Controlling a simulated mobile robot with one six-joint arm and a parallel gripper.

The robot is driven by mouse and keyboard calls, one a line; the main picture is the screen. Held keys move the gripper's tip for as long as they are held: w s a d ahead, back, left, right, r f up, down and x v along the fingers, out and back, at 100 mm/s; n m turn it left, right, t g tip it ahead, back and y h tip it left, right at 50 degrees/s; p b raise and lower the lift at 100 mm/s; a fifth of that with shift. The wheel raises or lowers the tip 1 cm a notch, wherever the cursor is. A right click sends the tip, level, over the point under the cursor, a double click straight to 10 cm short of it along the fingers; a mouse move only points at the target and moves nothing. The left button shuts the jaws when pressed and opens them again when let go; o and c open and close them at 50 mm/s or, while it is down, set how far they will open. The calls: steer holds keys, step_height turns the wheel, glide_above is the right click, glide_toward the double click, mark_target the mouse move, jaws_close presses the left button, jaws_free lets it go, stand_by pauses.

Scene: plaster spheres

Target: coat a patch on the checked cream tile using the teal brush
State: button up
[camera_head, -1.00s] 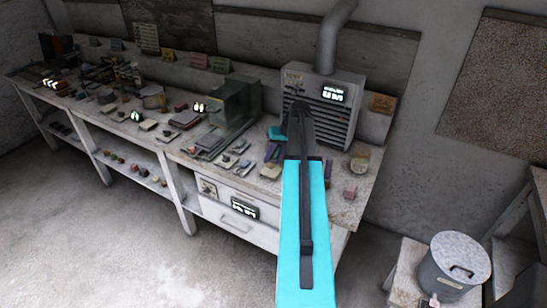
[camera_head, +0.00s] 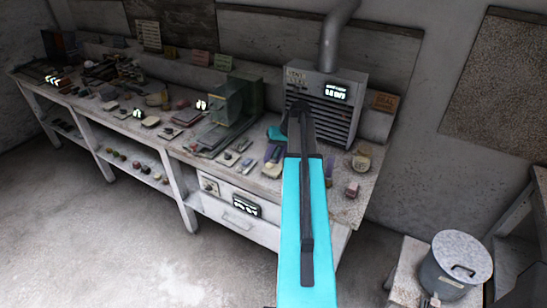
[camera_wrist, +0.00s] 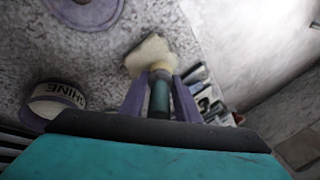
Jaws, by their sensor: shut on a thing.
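In the wrist view, my gripper (camera_wrist: 160,82) has two purple fingers shut on the teal handle of the brush (camera_wrist: 159,100). The brush's pale yellow end points away from my gripper. An angular cream piece (camera_wrist: 148,52) shows at that end; I cannot tell whether it touches the brush, and no checks are clear on it. In the head view, my teal arm hides part of the gripper (camera_head: 272,153), whose purple part shows left of the arm above the bench. A small cream piece (camera_head: 271,170) shows just below it. I cannot single out the checked tile there.
A white tub lettered SHINE (camera_wrist: 58,103) and a purple-rimmed disc (camera_wrist: 85,8) lie near in the wrist view. A grey vented unit (camera_head: 325,105) stands behind my arm, a green glassy box (camera_head: 237,100) to the left. Several small pieces crowd the bench; a pink block (camera_head: 352,190) is right.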

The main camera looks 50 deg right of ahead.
steer(key=shift+d, duration=0.1)
stand_by(0.3)
steer(key=shift+w+d, duration=0.2)
steer(key=shift+d, duration=0.65)
steer(key=shift+w+d, duration=0.25)
steer(key=shift+d, duration=0.6)
steer(key=shift+s+a, duration=0.25)
steer(key=shift+a, duration=0.65)
steer(key=shift+s+a, duration=0.25)
steer(key=shift+a, duration=0.7)
steer(key=shift+d, duration=0.1)
